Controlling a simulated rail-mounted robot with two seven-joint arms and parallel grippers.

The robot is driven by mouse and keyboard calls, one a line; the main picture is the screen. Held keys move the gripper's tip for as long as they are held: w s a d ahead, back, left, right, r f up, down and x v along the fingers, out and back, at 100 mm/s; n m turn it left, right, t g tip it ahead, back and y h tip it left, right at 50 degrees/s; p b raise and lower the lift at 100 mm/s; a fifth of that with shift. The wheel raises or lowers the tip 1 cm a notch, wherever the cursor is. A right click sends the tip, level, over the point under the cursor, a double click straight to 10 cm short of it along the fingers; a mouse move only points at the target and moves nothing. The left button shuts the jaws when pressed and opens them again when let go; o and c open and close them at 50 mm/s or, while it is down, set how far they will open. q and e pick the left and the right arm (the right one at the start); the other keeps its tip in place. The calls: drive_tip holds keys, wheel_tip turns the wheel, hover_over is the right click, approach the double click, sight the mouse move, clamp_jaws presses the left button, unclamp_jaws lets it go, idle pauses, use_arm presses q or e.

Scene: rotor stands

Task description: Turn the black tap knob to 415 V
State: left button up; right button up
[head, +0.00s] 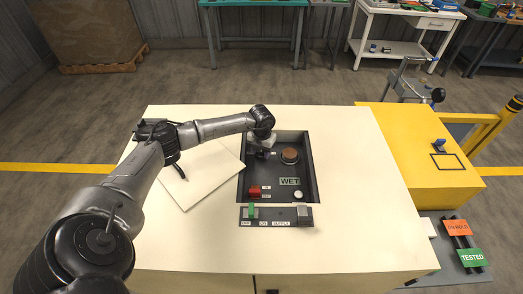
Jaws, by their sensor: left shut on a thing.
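My left gripper (262,153) reaches down into the upper left of a dark recessed panel (310,186) in the cream bench top. It is shut at the spot where the black tap knob sits. The gripper and wrist hide nearly all of the knob, so its pointer and any voltage marks, including 415 V, cannot be read. My right gripper is not in view.
A brown round part (289,156) is close right of the gripper. The panel also has a red block (255,191), a WET label (289,181) and a white button (298,194). A green switch (251,210) is in front. A white board (200,178) lies left.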

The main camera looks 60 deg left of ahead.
sight(262, 152)
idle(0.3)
use_arm(q)
drive_tip(key=o, duration=0.9)
wheel_tip(262, 152, up, 14)
drive_tip(key=shift+f+p, duration=0.1)
drive_tip(key=shift+p, duration=0.35)
idle(0.4)
